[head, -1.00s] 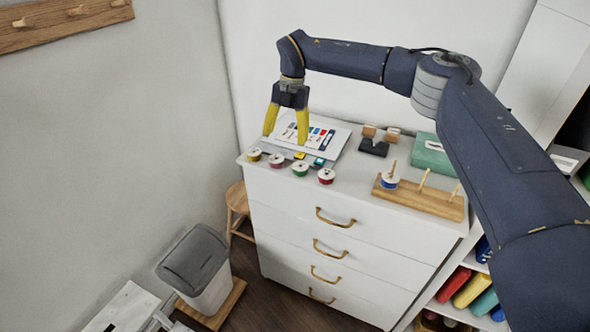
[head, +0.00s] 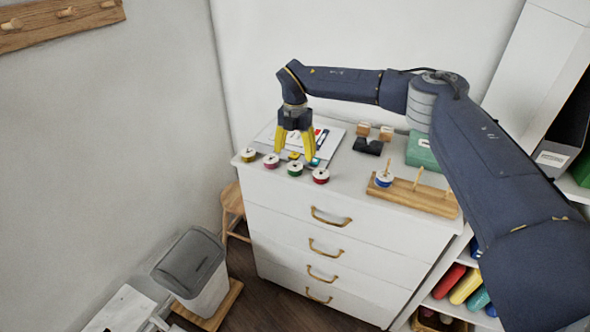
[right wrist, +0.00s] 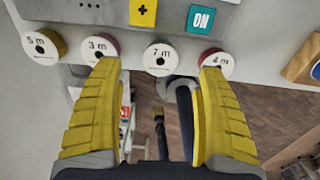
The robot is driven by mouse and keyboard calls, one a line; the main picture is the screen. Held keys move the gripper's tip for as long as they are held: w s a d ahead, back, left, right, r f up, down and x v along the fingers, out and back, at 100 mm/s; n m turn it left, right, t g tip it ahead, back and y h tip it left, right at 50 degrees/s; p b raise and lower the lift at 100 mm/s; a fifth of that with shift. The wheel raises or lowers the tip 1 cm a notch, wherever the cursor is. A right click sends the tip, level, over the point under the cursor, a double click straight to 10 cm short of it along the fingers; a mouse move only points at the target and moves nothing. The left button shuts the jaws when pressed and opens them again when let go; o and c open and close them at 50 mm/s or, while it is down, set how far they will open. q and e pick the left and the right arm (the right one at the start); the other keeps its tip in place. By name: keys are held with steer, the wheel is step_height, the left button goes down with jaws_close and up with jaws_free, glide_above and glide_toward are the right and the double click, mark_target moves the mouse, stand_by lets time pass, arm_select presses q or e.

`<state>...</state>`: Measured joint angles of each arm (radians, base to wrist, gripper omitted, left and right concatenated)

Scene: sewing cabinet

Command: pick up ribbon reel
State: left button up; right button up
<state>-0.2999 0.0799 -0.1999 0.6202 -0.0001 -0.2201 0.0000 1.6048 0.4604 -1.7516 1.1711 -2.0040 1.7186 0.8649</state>
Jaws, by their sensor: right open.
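Several white-topped ribbon reels stand in a row along the front edge of the cabinet top: yellow (head: 249,155), pink (head: 271,160), green (head: 294,169) and red (head: 321,176). In the right wrist view they read "5 m" (right wrist: 41,46), "3 m" (right wrist: 100,46), "7 m" (right wrist: 160,55) and "4 m" (right wrist: 215,62). My right gripper (head: 294,155) is open and empty, pointing down just behind the row. In the right wrist view the "7 m" reel lies between its fingertips (right wrist: 158,70), apart from both. The fingertips overlap the edges of the "3 m" and "4 m" reels in that view.
A wooden peg board (head: 420,195) with a blue reel (head: 384,179) on one peg stands at the right. Behind are a printed sheet (head: 330,136), a black holder (head: 368,146) and a green box (head: 421,150). A bin (head: 190,268) stands on the floor left.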

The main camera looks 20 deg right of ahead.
mark_target(295, 166)
steer(key=shift+s+f, duration=0.1)
steer(key=shift+f, duration=3.1)
steer(key=c, duration=1.2)
steer(key=shift+r, duration=0.1)
